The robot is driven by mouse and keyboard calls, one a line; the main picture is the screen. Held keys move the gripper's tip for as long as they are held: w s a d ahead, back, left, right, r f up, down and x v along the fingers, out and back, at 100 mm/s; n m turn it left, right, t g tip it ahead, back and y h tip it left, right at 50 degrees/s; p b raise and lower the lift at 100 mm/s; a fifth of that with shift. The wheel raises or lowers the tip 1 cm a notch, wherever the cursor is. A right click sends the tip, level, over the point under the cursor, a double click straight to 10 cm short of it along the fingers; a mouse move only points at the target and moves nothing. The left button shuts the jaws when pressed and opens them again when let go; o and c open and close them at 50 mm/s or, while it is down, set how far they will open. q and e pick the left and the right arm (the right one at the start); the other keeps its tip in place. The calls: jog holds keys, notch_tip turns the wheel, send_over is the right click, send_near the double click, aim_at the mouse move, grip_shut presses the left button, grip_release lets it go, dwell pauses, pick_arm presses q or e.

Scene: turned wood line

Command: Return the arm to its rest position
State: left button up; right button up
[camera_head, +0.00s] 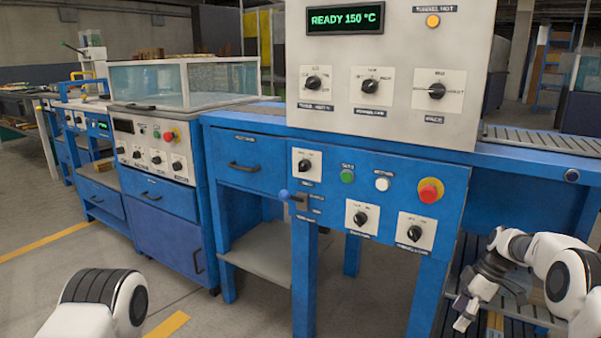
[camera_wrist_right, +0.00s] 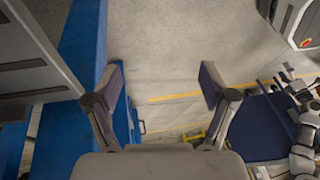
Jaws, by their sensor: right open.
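My right gripper (camera_head: 464,312) hangs low at the right of the head view, beside the blue machine's right legs and in front of a slatted surface. In the right wrist view its two fingers (camera_wrist_right: 162,84) stand wide apart with only floor seen between them. It is open and empty. My right arm is white with dark joints and comes in from the right edge. Of my left arm, only a white and black link shows at the lower left of the head view; its gripper is out of view.
The blue machine (camera_head: 258,185) fills the middle, with knobs, buttons and a display reading "READY 150 °C". A roller conveyor (camera_head: 545,138) runs off to the right. A second blue cabinet (camera_head: 165,236) with a clear-walled tank stands left. The floor (camera_head: 60,275) at front left is clear.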

jog(key=s+a+f+m+g+h, duration=0.1)
jog(key=s+a+f+g, duration=0.1)
jog(key=s+a+f, duration=0.55)
jog(key=s+a+f+m+g+h, duration=0.15)
jog(key=s+a+f, duration=0.25)
jog(key=s+f, duration=0.7)
jog(key=s+a+f+m+h, duration=0.1)
jog(key=s+f, duration=0.1)
jog(key=s, duration=0.8)
jog(key=s+a+f+m, duration=0.2)
jog(key=s, duration=0.7)
jog(key=s+r+m+t, duration=0.1)
jog(key=s+r+m, duration=0.25)
jog(key=s, duration=0.45)
jog(key=w+r+m+t+p, duration=0.1)
jog(key=w+r+m+p, duration=0.1)
jog(key=r+p, duration=1.5)
jog(key=w+r+m+t+p, duration=0.1)
jog(key=r+m+t+p, duration=0.1)
jog(key=r+p, duration=1.5)
jog(key=shift+w+r+h+p, duration=0.35)
jog(key=shift+w+r+p, duration=0.05)
jog(key=shift+p, duration=0.3)
